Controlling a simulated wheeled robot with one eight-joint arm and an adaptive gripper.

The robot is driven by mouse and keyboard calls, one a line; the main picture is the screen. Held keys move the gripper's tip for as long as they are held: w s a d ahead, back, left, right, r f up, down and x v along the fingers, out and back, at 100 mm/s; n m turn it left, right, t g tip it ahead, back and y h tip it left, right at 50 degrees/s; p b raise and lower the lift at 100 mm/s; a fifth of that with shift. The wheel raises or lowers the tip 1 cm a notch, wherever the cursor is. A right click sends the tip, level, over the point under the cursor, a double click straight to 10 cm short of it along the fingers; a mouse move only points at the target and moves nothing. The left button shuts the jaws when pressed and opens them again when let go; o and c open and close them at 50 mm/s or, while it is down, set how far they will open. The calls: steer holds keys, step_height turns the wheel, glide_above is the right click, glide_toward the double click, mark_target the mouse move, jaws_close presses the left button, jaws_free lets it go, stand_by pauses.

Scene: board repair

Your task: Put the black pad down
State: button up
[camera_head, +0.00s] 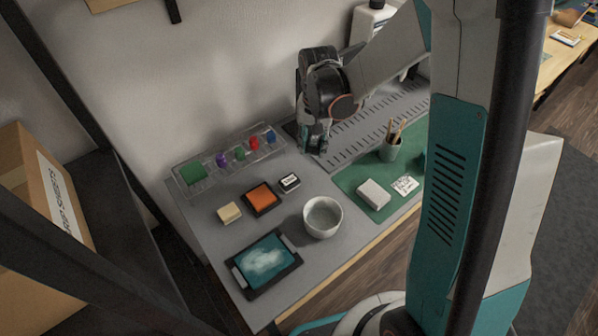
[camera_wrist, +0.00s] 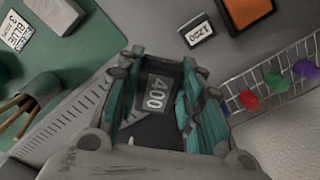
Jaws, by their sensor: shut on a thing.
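My gripper (camera_head: 314,146) is at the back of the bench, beside the right end of the clear rack. Its teal fingers, seen in the wrist view (camera_wrist: 160,66), are shut on a black pad with "400" in white on it (camera_wrist: 158,94). The pad sits between the fingers, and the head view does not show it clearly. Below it is a dark surface near the slotted grey panel; I cannot tell whether the pad touches it. A second small black block with a white label (camera_head: 290,181) lies on the grey bench; it also shows in the wrist view (camera_wrist: 197,31).
A clear rack (camera_head: 212,181) holds several coloured pieces along the wall. An orange pad (camera_head: 260,197), beige block (camera_head: 229,212), white bowl (camera_head: 322,217) and framed board (camera_head: 265,262) stand on the bench. A green mat (camera_head: 352,178) carries a grey block (camera_head: 373,194), card (camera_head: 405,185) and brush cup (camera_head: 390,150).

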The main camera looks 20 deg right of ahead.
mark_target(304, 178)
step_height(304, 178, up, 5)
steer(key=w+a+m+p, duration=0.1)
steer(key=w+a+m, duration=0.1)
steer(key=m, duration=0.6)
step_height(304, 178, down, 19)
steer(key=b, duration=0.6)
steer(key=shift+s+d+f+b, duration=0.1)
steer(key=shift+s+f+b, duration=0.05)
steer(key=shift+b, duration=0.15)
steer(key=shift+f, duration=0.15)
steer(key=o, duration=1.1)
